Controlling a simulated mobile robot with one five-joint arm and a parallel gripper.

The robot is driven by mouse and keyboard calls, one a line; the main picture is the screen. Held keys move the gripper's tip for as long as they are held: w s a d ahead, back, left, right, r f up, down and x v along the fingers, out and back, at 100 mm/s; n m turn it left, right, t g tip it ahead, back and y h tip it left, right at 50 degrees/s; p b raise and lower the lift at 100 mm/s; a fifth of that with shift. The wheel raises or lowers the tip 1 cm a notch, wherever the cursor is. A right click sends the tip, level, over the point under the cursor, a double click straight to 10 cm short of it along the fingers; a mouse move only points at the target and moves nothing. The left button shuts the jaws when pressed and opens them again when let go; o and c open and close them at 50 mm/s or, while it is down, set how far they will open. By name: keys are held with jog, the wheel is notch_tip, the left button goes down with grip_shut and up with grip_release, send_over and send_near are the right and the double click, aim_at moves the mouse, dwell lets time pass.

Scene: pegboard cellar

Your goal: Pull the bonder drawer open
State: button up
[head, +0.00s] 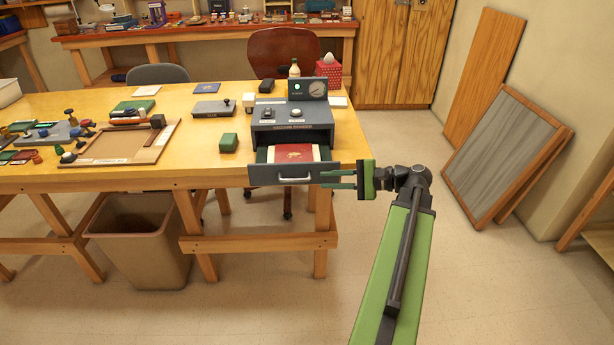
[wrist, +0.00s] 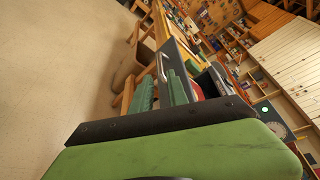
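The bonder (head: 293,137) is a dark grey box on the right end of the yellow table, with a gauge panel on top. Its drawer (head: 264,176) stands out of the front, open, with a red booklet (head: 293,153) inside. The drawer's pale bar handle (head: 295,180) is on its front face; it also shows in the wrist view (wrist: 164,66). My gripper (head: 323,179) has two green fingers with a gap between them, pointing left by the right end of the drawer front. The handle is just beyond the fingertips (wrist: 160,82) in the wrist view, and the fingers look clear of it.
A wooden frame (head: 115,145) and a green box (head: 228,143) lie on the table left of the bonder. A brown bin (head: 145,240) stands under the table. Framed panels (head: 510,150) lean on the right wall. The floor in front is clear.

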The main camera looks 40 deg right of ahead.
jog(key=v, duration=0.5)
jog(key=shift+s+d+p, duration=0.2)
jog(key=shift+s+p, duration=0.15)
jog(key=shift+p, duration=0.05)
jog(key=w+a+r+n+g+y+p, duration=0.1)
jog(key=w+a+n+g+p, duration=0.15)
jog(key=w+a, duration=0.45)
jog(key=w+a+r+n+g+y+p, duration=0.1)
jog(key=w+a+n+g+y+p, duration=0.15)
jog(key=a, duration=0.95)
jog(key=w+a+r+n+g+p, duration=0.1)
jog(key=w+a+g+p, duration=0.2)
jog(key=a, duration=0.6)
jog(key=a+f+n+g+h+p, duration=0.1)
jog(key=a+f+n+g+h, duration=0.15)
jog(key=a, duration=0.65)
jog(key=a+f+n+g+h+p, duration=0.2)
jog(key=a+f+n+g, duration=0.15)
jog(key=a, duration=0.55)
jog(key=d+f+n+t+h, duration=0.1)
jog(key=d+f+n+h, duration=0.3)
jog(key=d+h, duration=0.3)
jog(key=shift+s+n+t+h, duration=0.3)
jog(key=shift+s+n+h, duration=0.1)
jog(key=shift+n+h, duration=0.15)
